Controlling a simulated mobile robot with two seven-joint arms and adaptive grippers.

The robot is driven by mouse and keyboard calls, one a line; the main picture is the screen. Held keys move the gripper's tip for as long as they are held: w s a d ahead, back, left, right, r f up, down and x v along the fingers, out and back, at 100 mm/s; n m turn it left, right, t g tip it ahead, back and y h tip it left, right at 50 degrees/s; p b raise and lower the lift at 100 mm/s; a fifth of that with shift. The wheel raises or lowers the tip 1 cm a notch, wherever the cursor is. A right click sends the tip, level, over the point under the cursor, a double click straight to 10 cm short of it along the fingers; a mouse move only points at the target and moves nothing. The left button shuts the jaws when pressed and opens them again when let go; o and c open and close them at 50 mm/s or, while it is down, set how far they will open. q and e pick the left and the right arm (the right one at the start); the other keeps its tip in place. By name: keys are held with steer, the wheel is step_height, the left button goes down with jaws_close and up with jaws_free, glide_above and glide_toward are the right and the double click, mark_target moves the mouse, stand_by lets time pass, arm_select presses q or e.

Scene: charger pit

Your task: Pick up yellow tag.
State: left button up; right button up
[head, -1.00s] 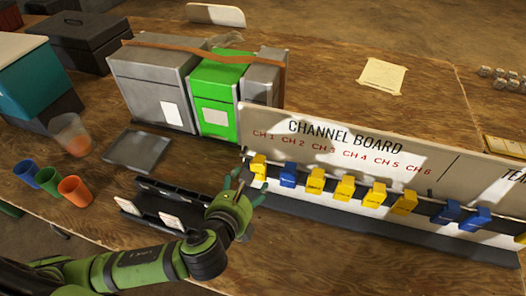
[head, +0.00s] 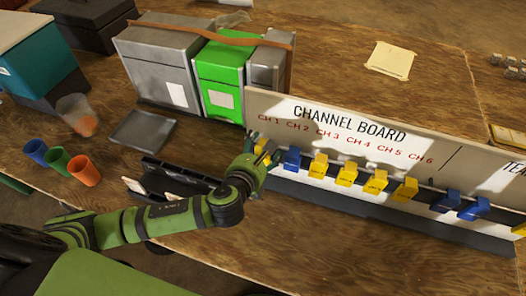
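A yellow tag (head: 262,146) is the leftmost on the channel board (head: 350,130), under the CH 1 label. My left gripper (head: 263,149) is at this tag, with its fingers on either side and the tag partly hidden between them. The fingers look apart; contact with the tag cannot be made out. Other yellow tags hang farther right: one yellow tag (head: 318,166), another (head: 347,174), another (head: 376,182) and another (head: 405,189). My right gripper is not in view.
A blue tag (head: 292,158) hangs just right of my gripper, and more blue tags (head: 446,200) hang farther right. A black rack (head: 160,177) lies beside my forearm. Grey and green boxes (head: 219,85) stand behind. Cups (head: 85,170) stand at the left. The table front is clear.

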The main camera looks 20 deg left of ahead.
arm_select(q)
steer(key=c, duration=0.9)
steer(key=shift+c, duration=0.7)
steer(key=shift+r, duration=0.1)
steer(key=shift+s+r, duration=0.1)
steer(key=shift+r, duration=0.05)
